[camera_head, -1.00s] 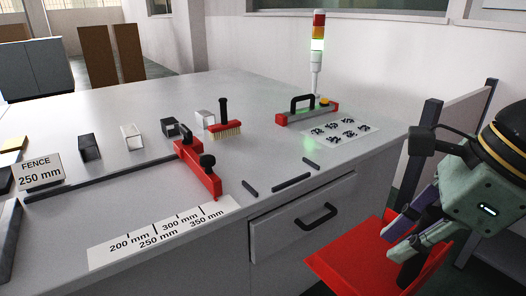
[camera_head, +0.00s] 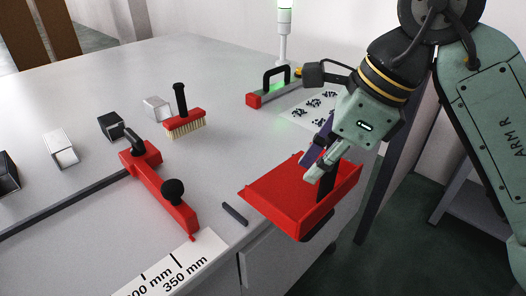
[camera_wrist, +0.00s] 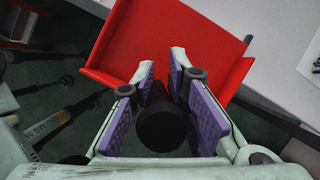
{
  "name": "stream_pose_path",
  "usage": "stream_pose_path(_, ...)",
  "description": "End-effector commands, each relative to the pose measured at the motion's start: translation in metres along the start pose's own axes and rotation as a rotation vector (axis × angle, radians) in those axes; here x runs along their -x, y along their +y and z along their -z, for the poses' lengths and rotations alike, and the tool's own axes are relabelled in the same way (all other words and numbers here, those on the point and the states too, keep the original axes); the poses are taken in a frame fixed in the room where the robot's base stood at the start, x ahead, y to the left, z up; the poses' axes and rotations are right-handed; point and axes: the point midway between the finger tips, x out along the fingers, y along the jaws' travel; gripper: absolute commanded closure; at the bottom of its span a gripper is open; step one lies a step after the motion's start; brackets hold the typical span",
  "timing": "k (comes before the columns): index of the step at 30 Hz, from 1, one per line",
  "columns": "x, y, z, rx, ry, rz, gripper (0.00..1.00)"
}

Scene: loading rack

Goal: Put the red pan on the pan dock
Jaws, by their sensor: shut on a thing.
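The red pan (camera_head: 283,196) is a wide, shallow scoop with a dark upright handle (camera_head: 327,184). My gripper (camera_head: 318,168) is shut on that handle. In the wrist view the round dark end of the handle (camera_wrist: 162,128) sits between the purple finger pads (camera_wrist: 163,72), and the red pan (camera_wrist: 185,35) lies beyond the fingertips. The pan is over the table's front right edge, partly past it. I cannot tell its height above the table. A short dark strip (camera_head: 235,213) lies on the table just left of the pan; other strips there are hidden.
A red clamp-like stop with black knobs (camera_head: 160,190) stands left of the pan. A red brush (camera_head: 184,122) is behind it. A red-ended tool with a black handle (camera_head: 272,88) and a spotted white sheet (camera_head: 305,109) lie behind the pan. A ruler label (camera_head: 180,268) is in front.

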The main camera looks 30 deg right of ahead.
Motion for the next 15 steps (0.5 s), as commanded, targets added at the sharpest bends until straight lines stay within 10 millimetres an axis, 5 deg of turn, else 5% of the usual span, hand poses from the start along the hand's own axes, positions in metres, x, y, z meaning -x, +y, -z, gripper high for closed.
stream_pose_path(6,-0.021,-0.028,-0.046,0.004,0.002,-0.003,1.0)
stream_pose_path(15,-0.039,-0.048,-0.072,0.001,0.0,0.0,1.0)
